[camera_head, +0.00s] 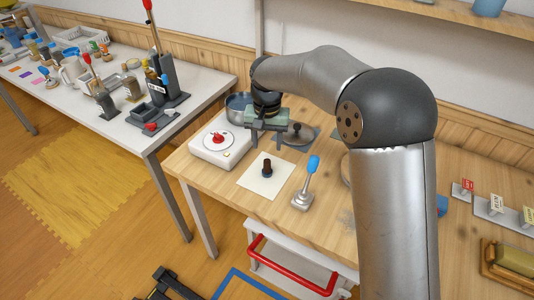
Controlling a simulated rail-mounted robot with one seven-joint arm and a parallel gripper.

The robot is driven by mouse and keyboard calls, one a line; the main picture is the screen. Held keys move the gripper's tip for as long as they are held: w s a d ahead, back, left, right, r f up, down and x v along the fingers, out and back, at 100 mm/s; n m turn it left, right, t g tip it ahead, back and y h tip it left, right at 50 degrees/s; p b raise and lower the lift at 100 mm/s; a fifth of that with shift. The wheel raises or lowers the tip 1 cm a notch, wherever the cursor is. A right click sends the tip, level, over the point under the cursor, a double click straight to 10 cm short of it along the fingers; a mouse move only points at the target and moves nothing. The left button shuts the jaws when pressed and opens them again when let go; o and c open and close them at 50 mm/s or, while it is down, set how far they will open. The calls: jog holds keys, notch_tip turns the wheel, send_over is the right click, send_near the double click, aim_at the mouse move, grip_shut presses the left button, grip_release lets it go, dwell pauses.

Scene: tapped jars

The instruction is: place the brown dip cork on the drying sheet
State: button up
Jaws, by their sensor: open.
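The brown dip cork (267,169) is a small dark piece standing upright on the drying sheet (256,186). The sheet is a pale square lying flat on the wooden table. My gripper (268,138) is open and empty, behind and above the cork in the picture, with its fingers pointing down. It appears apart from the cork. The exact gap in height is hard to tell from this view.
A white box with a red knob (217,138) stands left of the sheet. A blue-handled lever (309,178) stands to its right. Behind are a metal pot (236,107) and a dark lid (302,137). My arm hides part of the table's right side.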

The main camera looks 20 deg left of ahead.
jog(key=shift+r, duration=0.65)
jog(key=shift+d+r, duration=0.1)
jog(key=shift+d, duration=0.15)
jog(key=s+d+r, duration=0.1)
jog(key=s+d, duration=0.4)
jog(key=d, duration=0.3)
jog(key=s+d+r+m, duration=0.1)
jog(key=s+d, duration=0.5)
jog(key=d, duration=0.3)
jog(key=s+d+r, duration=0.2)
jog(key=s+d, duration=0.3)
jog(key=d, duration=0.3)
jog(key=s+d+f, duration=0.3)
jog(key=s+d, duration=0.2)
jog(key=s, duration=0.5)
jog(key=shift+d+f, duration=0.15)
jog(key=shift+f, duration=0.2)
